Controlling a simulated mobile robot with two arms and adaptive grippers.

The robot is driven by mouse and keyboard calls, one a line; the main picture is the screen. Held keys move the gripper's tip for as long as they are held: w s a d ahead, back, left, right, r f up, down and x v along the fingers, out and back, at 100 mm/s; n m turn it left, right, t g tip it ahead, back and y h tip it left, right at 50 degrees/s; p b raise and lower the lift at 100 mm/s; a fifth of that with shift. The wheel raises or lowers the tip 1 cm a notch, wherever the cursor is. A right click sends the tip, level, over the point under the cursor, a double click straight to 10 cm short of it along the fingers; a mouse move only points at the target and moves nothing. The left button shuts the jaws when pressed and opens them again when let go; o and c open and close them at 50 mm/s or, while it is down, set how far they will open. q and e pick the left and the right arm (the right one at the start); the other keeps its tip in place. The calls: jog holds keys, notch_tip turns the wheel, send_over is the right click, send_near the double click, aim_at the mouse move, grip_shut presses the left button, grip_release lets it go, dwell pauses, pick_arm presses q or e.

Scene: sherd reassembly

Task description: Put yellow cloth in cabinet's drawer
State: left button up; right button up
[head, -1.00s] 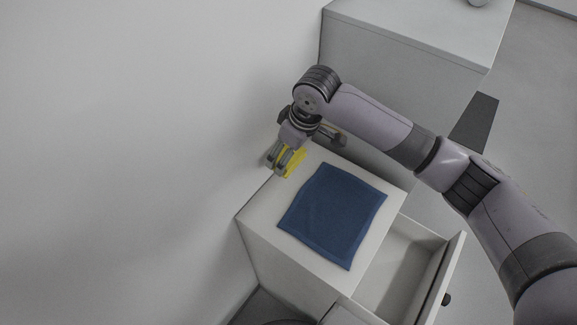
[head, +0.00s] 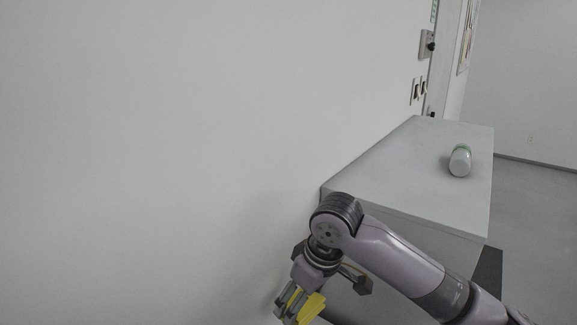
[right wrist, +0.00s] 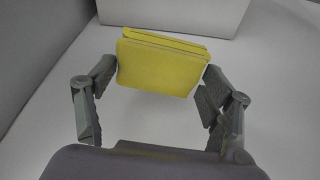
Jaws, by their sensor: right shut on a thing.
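The yellow cloth (head: 312,308) is in my right gripper (head: 291,309) at the bottom edge of the head view, beside the white wall. In the right wrist view the cloth (right wrist: 158,68) looks like a folded, flat pad between the two fingers, which are shut on it. A plain pale surface lies beyond and below it there; I cannot tell whether the cloth touches it. The cabinet's open drawer is out of sight in the head view now. My left gripper is not in view.
A grey-white cabinet (head: 430,180) stands behind my right arm, with a pale jar with a green band (head: 460,161) on its top. The white wall (head: 150,150) fills the left. Open floor (head: 535,220) shows at the right.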

jog(key=s+d+m, duration=0.2)
jog(key=d+m, duration=0.1)
jog(key=d, duration=0.2)
jog(key=s+d+m+h, duration=0.1)
jog(key=s+d+m, duration=0.2)
jog(key=d, duration=0.3)
jog(key=s+d+f+m+t+h, duration=0.1)
jog(key=s+d+m, duration=0.1)
jog(key=d, duration=0.3)
jog(key=shift+s+d+m, duration=0.15)
jog(key=shift+s+m, duration=0.15)
jog(key=shift+m, duration=0.3)
jog(key=s, duration=0.1)
jog(key=s+r, duration=0.1)
jog(key=s, duration=0.2)
jog(key=shift+r, duration=0.4)
